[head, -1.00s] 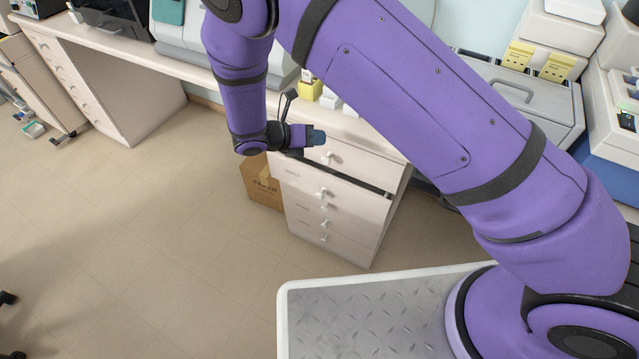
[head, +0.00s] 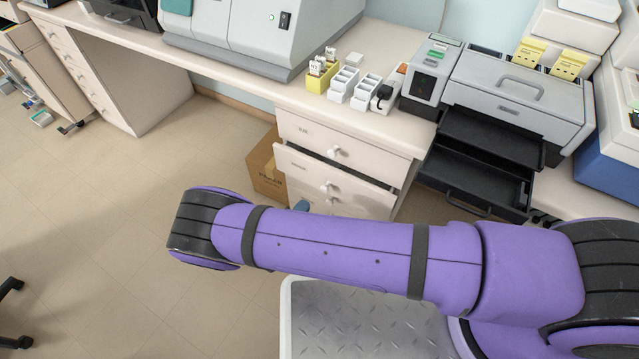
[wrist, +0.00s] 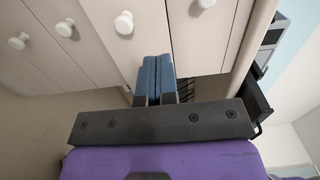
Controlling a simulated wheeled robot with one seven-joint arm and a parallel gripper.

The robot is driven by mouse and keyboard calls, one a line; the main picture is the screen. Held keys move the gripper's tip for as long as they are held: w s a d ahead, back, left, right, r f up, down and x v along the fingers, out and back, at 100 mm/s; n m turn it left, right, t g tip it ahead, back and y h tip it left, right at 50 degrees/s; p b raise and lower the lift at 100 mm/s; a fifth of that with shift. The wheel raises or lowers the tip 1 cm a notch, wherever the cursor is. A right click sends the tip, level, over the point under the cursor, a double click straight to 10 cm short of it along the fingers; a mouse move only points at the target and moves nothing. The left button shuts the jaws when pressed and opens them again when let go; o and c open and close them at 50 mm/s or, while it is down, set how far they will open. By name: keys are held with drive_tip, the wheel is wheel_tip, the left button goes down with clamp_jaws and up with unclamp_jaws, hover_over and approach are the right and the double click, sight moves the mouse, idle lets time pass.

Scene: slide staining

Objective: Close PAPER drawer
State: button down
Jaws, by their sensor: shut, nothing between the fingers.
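A white drawer unit stands under the bench. Its second drawer from the top (head: 333,182) sticks out a little in the head view, with a dark gap above its front. Its label is too small to read, so I cannot tell if it is the PAPER drawer. The top drawer (head: 338,148) is flush. In the wrist view my gripper (wrist: 154,62) is shut and empty, its blue fingertips close to the drawer fronts beside a round white knob (wrist: 124,22). I cannot tell whether they touch. In the head view my arm hides the lower drawers and most of the gripper.
A cardboard box (head: 267,168) stands on the floor left of the drawer unit. To the right is a grey machine (head: 520,90) with dark trays pulled out below. Slide holders (head: 345,83) stand on the bench above.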

sight(329, 172)
drive_tip(key=x, duration=1.3)
drive_tip(key=shift+w+d, duration=0.25)
drive_tip(key=shift+w, duration=0.05)
drive_tip(key=shift+x, duration=1.3)
drive_tip(key=shift+s, duration=0.1)
drive_tip(key=v, duration=1)
drive_tip(key=shift+s+a, duration=0.3)
